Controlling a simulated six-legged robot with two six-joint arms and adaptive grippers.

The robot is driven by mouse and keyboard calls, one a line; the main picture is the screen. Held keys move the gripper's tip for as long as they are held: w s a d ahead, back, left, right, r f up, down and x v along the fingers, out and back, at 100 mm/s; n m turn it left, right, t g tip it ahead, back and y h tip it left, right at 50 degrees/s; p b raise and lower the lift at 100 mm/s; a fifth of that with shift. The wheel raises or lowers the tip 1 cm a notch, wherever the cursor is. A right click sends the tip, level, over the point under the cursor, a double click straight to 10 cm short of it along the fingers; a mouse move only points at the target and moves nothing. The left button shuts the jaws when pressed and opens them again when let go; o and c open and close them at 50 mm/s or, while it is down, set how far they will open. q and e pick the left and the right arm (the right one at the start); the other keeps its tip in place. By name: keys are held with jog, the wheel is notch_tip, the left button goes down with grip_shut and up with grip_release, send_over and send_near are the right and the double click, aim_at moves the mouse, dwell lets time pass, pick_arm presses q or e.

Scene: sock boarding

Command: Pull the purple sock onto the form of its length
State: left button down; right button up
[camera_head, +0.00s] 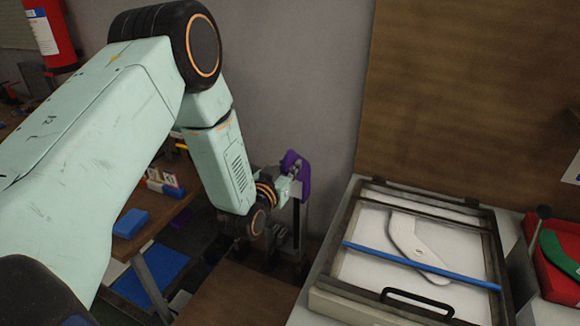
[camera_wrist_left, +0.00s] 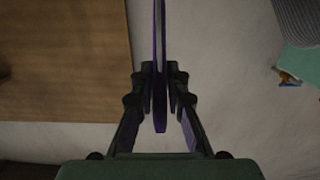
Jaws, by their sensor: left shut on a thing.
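The purple sock (camera_head: 304,178) is upright against the grey wall near the middle of the head view, bent at its top. My left gripper (camera_head: 294,180) is shut on it at its near side. In the left wrist view the sock shows edge-on as a thin purple strip (camera_wrist_left: 160,60) running between the fingers of the left gripper (camera_wrist_left: 160,98). A grey post stands below the sock; I cannot tell whether a form is inside the sock. A flat white form (camera_head: 408,237) lies in the framed tray at right. My right gripper is not in view.
The framed tray (camera_head: 322,283) has a blue bar (camera_head: 420,267) across it and a black handle (camera_head: 417,302) at its front. A red box (camera_head: 556,284) with a green flat piece (camera_head: 565,258) is at far right. A blue box (camera_head: 131,223) sits on a left shelf.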

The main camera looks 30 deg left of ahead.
pick_arm(q)
jog(key=shift+f+b, duration=2.5)
jog(key=shift+f, duration=0.75)
jog(key=c, duration=1.3)
grip_release()
jog(key=shift+s, duration=0.15)
jog(key=s, duration=0.8)
jog(key=s+r, duration=0.1)
jog(key=s, duration=0.2)
jog(key=shift+s+d+r, duration=0.1)
jog(key=shift+s+d, duration=0.2)
jog(key=shift+s, duration=0.1)
